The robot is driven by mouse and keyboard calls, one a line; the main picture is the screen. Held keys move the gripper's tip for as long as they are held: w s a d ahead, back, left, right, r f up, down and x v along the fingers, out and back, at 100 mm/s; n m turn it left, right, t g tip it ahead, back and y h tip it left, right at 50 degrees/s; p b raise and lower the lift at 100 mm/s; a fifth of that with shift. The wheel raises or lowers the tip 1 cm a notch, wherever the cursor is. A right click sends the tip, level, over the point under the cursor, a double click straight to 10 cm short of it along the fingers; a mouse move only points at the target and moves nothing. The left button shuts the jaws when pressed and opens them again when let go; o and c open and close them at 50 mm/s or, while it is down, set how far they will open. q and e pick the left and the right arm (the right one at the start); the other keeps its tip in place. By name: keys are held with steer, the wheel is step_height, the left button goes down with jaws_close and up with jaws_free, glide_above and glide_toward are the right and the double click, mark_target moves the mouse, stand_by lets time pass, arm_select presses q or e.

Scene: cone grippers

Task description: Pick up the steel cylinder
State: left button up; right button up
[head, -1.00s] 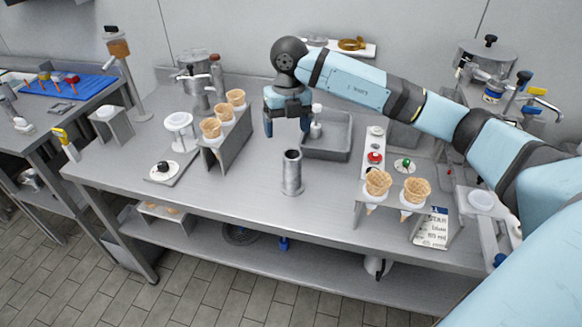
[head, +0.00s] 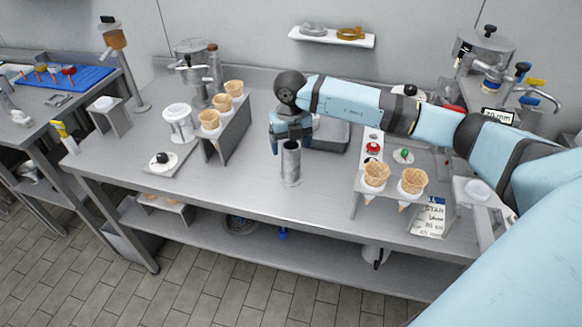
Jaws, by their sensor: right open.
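The steel cylinder (head: 290,166) stands upright on a round base on the metal table, near the middle of the head view. It is hollow at the top. My right gripper (head: 291,142) is right at the cylinder's top, pointing down, with a finger on either side of its upper end. The fingers are open; I cannot tell whether they touch the cylinder. My left gripper is not in view.
A grey tray (head: 331,134) lies behind the gripper, partly hidden by my arm. A rack with several cones (head: 228,130) stands to the left, and another cone holder (head: 395,186) stands to the right. The table front (head: 240,195) is clear.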

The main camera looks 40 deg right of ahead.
mark_target(291, 163)
step_height(291, 163, down, 3)
steer(key=shift+r, duration=0.1)
jaws_close()
steer(key=shift+d, duration=0.1)
stand_by(0.3)
